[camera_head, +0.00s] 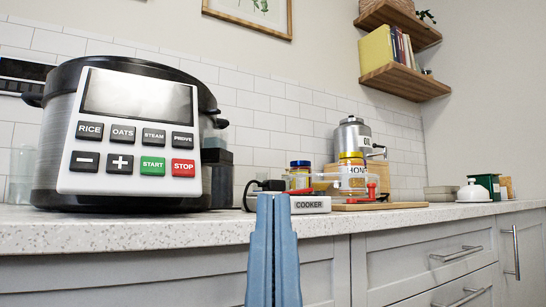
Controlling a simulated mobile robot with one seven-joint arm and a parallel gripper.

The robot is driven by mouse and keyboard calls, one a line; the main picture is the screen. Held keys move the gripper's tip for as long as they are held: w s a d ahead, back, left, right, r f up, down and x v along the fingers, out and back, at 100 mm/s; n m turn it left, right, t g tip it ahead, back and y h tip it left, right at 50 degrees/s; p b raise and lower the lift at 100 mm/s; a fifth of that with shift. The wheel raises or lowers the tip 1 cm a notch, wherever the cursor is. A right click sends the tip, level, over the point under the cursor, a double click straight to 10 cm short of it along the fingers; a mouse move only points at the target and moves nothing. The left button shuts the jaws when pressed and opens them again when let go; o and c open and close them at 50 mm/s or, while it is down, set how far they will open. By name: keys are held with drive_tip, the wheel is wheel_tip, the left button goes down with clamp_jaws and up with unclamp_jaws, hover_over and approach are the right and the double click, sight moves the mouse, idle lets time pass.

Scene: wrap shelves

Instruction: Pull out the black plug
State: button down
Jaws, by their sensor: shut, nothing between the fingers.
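A black plug (271,185) with a black cord sits at the left end of a pale block labelled COOKER (310,205) on the counter. The cord curves down on its left side. My blue gripper (273,197) points upward in front of the counter edge, its fingers together and empty. Its tips overlap the left end of the block in the picture, just below the plug. I cannot tell how far the tips are from it. The lower part of the plug and the block's left end are partly hidden.
A large cooker (140,135) with buttons stands left on the speckled counter (130,232). Right of the plug are a honey jar (351,170), a metal oil can (352,137) and a wooden board (380,206). Grey drawers (425,258) are below; wooden shelves (405,80) hang upper right.

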wheel_tip(320, 180, up, 24)
drive_tip(key=p, duration=2.1)
drive_tip(key=shift+f, duration=0.2)
